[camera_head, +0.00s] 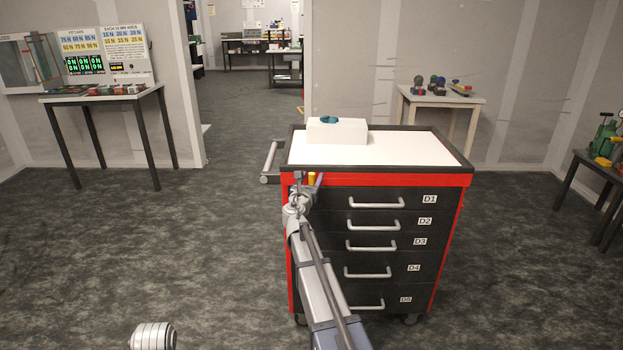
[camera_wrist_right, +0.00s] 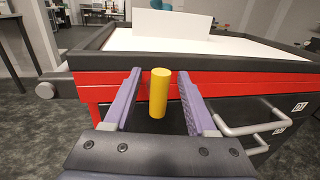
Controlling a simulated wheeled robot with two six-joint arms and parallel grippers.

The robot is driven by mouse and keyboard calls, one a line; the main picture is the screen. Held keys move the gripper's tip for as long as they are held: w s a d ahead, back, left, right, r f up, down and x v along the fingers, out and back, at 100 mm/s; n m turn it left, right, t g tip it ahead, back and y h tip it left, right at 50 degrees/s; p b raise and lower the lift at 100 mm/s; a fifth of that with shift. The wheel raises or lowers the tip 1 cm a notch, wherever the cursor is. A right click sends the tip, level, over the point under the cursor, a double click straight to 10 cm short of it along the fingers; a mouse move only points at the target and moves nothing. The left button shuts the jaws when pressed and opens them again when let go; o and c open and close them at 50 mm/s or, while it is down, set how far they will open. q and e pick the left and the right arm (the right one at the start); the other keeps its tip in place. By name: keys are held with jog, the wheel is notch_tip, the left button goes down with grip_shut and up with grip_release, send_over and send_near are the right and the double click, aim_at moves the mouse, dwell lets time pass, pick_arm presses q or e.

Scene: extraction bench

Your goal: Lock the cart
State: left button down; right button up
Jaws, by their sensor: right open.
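The cart (camera_head: 462,182) is a red and black drawer cabinet with a white top, standing in the middle of the head view. Its drawers are labelled D1 to D5 and look closed. A yellow cylinder (camera_head: 311,179) sticks out at the upper left of the cart's front; it also shows in the right wrist view (camera_wrist_right: 159,93). My right gripper (camera_wrist_right: 160,85) is open, with its purple fingers on either side of the yellow cylinder and a gap at each side. In the head view my right gripper (camera_head: 309,186) is at the cart's upper left front. My left gripper is not in view.
A white box (camera_head: 337,133) with a teal object (camera_head: 329,119) stands on the cart top. A push handle (camera_head: 270,162) juts out at the cart's left. Tables stand at the left (camera_head: 100,97), back right (camera_head: 440,99) and far right. The floor around the cart is clear.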

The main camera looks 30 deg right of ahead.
jog(key=shift+w+d, duration=0.15)
grip_shut()
dwell(0.4)
